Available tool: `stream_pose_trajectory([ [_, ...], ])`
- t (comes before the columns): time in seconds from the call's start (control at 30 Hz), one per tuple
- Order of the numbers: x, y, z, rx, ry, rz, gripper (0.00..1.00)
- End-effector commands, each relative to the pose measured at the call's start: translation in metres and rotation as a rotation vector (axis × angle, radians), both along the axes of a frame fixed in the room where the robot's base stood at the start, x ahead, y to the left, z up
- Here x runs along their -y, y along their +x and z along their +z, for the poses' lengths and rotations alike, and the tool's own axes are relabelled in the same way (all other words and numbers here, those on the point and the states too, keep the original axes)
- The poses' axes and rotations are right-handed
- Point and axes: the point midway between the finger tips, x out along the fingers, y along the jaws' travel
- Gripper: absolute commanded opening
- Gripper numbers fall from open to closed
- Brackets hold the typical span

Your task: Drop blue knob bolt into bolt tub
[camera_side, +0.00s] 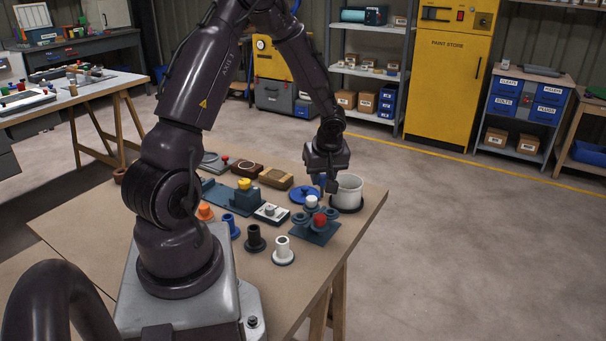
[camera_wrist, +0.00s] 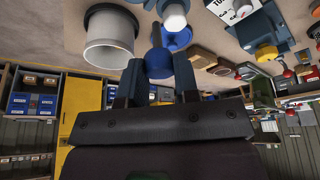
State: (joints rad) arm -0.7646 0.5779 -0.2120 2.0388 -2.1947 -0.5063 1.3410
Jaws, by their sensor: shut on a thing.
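My gripper (camera_side: 325,186) is shut on the blue knob bolt and holds it above the table, just left of the tub in the side view. The bolt tub (camera_side: 349,188) is a light grey-white round pot standing on a dark ring near the table's far right edge. It also shows in the wrist view (camera_wrist: 109,52), beside the fingers, with its open mouth in view. The bolt is outside the tub.
A blue round lid-like piece (camera_side: 302,195) lies left of the tub. A dark teal lobed holder (camera_side: 306,232) with a red knob (camera_side: 319,220) stands in front. Several flanged posts, including a white one (camera_side: 283,252), line the front. Bare tabletop (camera_side: 345,228) lies right of the holder.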

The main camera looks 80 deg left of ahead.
Motion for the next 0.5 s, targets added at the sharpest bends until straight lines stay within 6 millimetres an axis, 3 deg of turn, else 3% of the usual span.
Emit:
stream_pose_trajectory([
  [0.03,-0.007,0.018,-0.004,0.007,-0.001,0.001,0.06],
  [0.2,-0.027,0.064,-0.005,0.018,0.004,0.008,0.06],
  [0.33,-0.038,0.085,0.001,0.022,0.011,0.014,0.06],
  [0.5,-0.048,0.099,0.015,0.019,0.029,0.02,0.06],
])
